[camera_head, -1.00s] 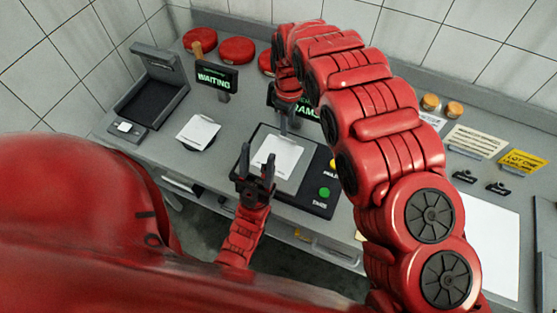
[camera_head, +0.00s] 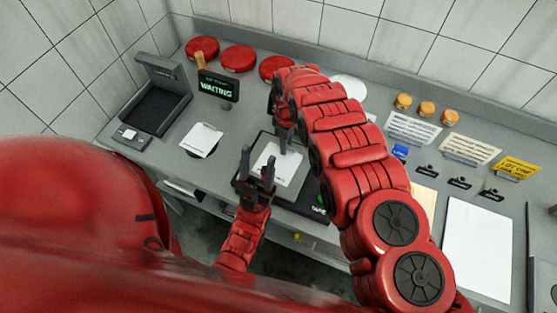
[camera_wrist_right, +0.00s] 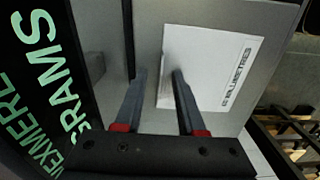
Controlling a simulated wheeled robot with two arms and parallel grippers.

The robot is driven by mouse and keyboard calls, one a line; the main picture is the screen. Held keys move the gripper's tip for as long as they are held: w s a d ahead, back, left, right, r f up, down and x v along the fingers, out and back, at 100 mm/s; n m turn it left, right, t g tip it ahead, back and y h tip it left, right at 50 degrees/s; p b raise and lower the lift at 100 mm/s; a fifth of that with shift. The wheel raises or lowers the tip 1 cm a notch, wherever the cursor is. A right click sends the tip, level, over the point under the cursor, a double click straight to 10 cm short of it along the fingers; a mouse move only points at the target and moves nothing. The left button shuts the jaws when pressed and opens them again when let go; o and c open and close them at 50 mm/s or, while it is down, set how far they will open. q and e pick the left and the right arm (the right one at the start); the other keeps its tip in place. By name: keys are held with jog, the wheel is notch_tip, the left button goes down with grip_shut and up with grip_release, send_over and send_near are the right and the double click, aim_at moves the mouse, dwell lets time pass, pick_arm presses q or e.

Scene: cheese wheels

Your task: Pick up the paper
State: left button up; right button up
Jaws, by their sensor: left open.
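A white paper sheet (camera_head: 279,165) lies on the scale's plate, partly behind my left gripper in the head view. In the right wrist view the paper (camera_wrist_right: 208,68) lies flat with a printed line along one edge. My right gripper (camera_head: 284,146) points down at the paper's back edge. In its wrist view the right gripper (camera_wrist_right: 159,73) has its fingers apart, one tip over the paper's edge, with nothing held. A second white paper (camera_head: 201,139) lies on a dark round pad to the left.
The scale (camera_head: 308,199) is partly hidden by my right arm; its lit display (camera_wrist_right: 45,85) shows close by in the wrist view. A WAITING sign (camera_head: 216,88), red cheese wheels (camera_head: 238,58) and an open black case (camera_head: 157,105) stand left. Labels, clips and a white board (camera_head: 478,250) lie right.

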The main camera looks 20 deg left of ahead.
grip_shut()
dwell(1.3)
